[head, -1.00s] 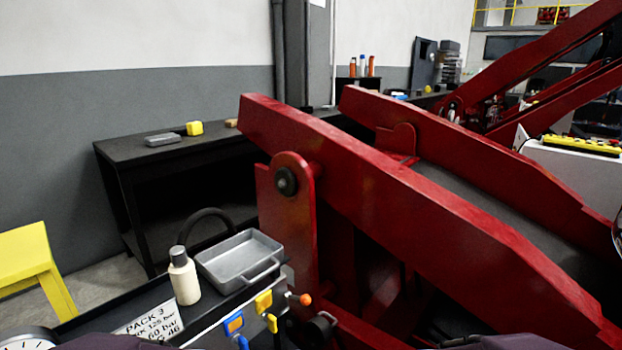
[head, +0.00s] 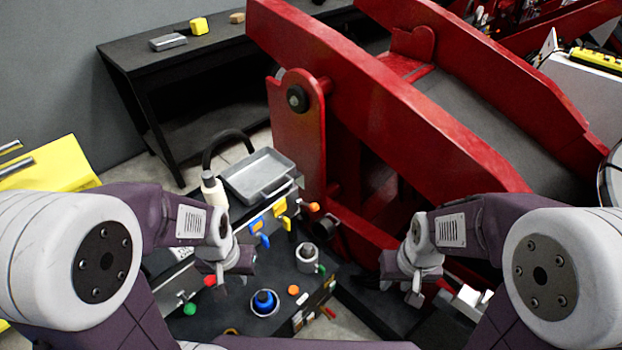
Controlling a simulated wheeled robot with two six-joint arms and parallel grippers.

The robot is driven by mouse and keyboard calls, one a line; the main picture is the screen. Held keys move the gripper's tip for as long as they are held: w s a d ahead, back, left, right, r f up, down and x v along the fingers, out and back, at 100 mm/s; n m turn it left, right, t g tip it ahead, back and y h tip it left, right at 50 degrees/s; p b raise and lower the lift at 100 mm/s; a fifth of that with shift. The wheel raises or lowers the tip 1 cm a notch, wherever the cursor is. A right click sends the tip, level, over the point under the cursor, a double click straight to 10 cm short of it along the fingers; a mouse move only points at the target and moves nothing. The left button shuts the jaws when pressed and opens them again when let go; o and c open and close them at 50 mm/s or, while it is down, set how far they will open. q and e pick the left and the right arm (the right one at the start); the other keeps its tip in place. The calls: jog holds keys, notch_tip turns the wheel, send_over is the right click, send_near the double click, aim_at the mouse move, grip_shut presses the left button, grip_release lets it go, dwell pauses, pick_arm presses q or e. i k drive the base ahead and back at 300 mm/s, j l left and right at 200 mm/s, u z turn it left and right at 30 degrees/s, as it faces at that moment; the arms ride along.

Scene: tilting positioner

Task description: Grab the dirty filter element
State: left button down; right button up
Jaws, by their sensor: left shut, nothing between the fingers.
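A small pale grey cylinder with a dark top opening (head: 307,257) stands on the black bench between my grippers; it may be the filter element, but I cannot tell for sure. A blue capped part (head: 264,301) sits in a pale ring in front of it. My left gripper (head: 221,283) is shut and empty above the bench, left of both parts. My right gripper (head: 412,297) hangs to the right, apart from both; its finger gap is too small to make out.
A grey metal tray (head: 258,173) and a cream bottle (head: 213,190) stand at the bench's back. Coloured valve handles (head: 280,207) line the panel. A large red tilting frame (head: 390,90) blocks the back right. A dark table (head: 120,60) stands behind left.

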aim_at(307, 251)
jog(key=l+u, duration=0.25)
jog(key=u, duration=0.15)
jog(key=l+u, duration=0.25)
jog(key=u, duration=0.15)
jog(key=l+u, duration=0.25)
jog(key=u, duration=0.2)
jog(key=l+u, duration=0.25)
jog(key=u, duration=0.15)
jog(key=k+l+u, duration=0.1)
jog(key=u, duration=0.3)
jog(key=k+l, duration=0.05)
jog(key=l, duration=0.05)
